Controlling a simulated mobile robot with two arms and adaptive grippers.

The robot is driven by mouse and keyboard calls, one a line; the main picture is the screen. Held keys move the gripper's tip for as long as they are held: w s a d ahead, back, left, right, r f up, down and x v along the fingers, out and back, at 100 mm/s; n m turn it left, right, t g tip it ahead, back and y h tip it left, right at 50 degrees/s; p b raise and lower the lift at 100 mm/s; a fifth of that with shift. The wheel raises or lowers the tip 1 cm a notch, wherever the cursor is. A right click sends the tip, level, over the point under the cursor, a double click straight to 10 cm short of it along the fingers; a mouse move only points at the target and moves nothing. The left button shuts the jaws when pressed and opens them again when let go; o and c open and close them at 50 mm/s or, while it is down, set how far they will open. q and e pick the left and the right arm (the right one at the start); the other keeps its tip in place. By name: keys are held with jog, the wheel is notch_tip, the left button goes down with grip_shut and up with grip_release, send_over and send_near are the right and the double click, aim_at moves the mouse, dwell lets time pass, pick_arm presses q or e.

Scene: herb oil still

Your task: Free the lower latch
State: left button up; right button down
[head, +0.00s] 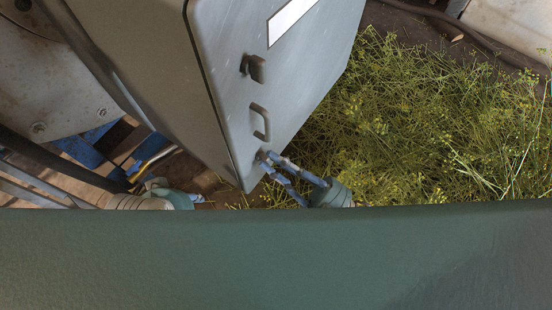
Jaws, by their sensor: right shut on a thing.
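The grey cabinet door (225,45) fills the upper middle, tilted in the picture and closed as far as I can tell. The upper latch (254,68) is a small dark piece on its face, with a looped handle (261,122) below it. My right gripper (266,160) reaches in from the right to the door's lower corner. Its fingertips are shut on the lower latch (258,156), which they mostly hide. My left gripper (180,195) is low at the left, away from the door, partly hidden; its fingers are too small to read.
A heap of green and yellow herbs (430,120) lies right of the cabinet. A white label (290,17) is on the door. At the left are a bolted metal plate (40,90), blue blocks (80,150) and a dark pipe (60,160) near my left arm.

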jog(key=shift+m+t+h, duration=0.3)
jog(key=shift+m+t, duration=0.2)
jog(key=shift+m, duration=0.6)
jog(key=shift+s+f+m+t+h, duration=0.1)
jog(key=shift+m+t+h, duration=0.3)
jog(key=shift+m, duration=0.6)
jog(key=shift+m+p, duration=0.3)
jog(key=shift+m, duration=0.1)
pick_arm(q)
jog(key=shift+x, duration=1.05)
jog(key=shift+w+d, duration=0.1)
jog(key=shift+w, duration=0.15)
pick_arm(e)
jog(key=shift+a, duration=0.1)
jog(key=c, duration=1.6)
grip_release()
jog(key=shift+c, duration=0.2)
pick_arm(q)
jog(key=shift+s, duration=0.2)
pick_arm(e)
jog(key=v, duration=1.2)
jog(key=shift+s+a+f, duration=0.1)
jog(key=shift+f, duration=0.05)
